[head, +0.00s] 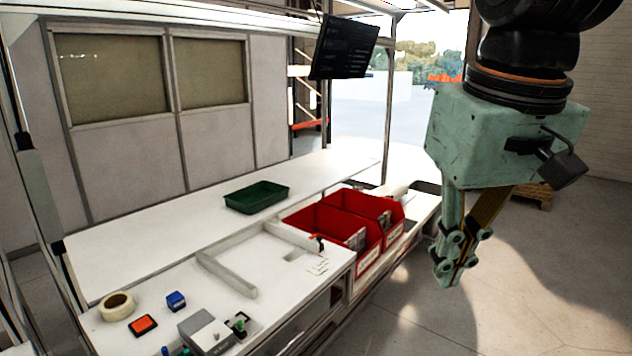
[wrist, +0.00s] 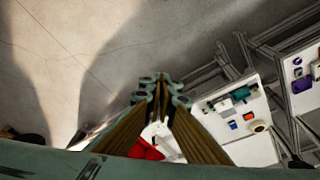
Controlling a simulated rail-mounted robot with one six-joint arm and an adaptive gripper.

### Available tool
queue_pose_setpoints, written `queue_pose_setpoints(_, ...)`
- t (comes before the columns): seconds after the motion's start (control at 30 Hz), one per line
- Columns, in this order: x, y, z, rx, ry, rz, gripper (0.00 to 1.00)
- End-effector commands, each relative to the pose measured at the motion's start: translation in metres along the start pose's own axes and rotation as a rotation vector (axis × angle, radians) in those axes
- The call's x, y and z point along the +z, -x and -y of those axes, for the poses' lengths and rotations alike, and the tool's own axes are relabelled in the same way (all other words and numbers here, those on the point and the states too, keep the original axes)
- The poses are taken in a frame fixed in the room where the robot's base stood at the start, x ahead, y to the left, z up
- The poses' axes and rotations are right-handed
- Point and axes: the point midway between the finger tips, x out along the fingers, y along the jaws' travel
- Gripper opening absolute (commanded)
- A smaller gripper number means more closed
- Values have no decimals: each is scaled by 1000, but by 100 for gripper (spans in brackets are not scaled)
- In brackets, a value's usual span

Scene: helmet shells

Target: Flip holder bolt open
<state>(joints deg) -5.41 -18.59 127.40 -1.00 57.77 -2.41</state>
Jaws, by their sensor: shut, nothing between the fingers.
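My gripper (head: 455,265) hangs at the right in the head view, well apart from the bench and in front of it over the floor. Its fingers are shut with nothing between them; the tips also show together in the wrist view (wrist: 161,90). A grey block (head: 206,332) stands at the front of the bench, with a small green part (head: 240,324) beside its right end. This may be the holder and its bolt, but I cannot tell for sure, nor whether the bolt is open.
The white bench (head: 150,280) carries a tape roll (head: 117,306), a blue block (head: 176,301), an orange-red pad (head: 143,325) and a grey frame (head: 228,273). Red bins (head: 335,228) stand at its right, a green tray (head: 257,197) behind. A monitor (head: 344,47) hangs above. The floor around my gripper is clear.

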Motion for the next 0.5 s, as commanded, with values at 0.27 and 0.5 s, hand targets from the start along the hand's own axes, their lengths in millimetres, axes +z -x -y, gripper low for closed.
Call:
queue_pose_setpoints(0.27, 52, -7, -6, 5, -51, -38, 0)
queue_pose_setpoints(0.5, 95, -16, -9, 10, -92, -71, 0)
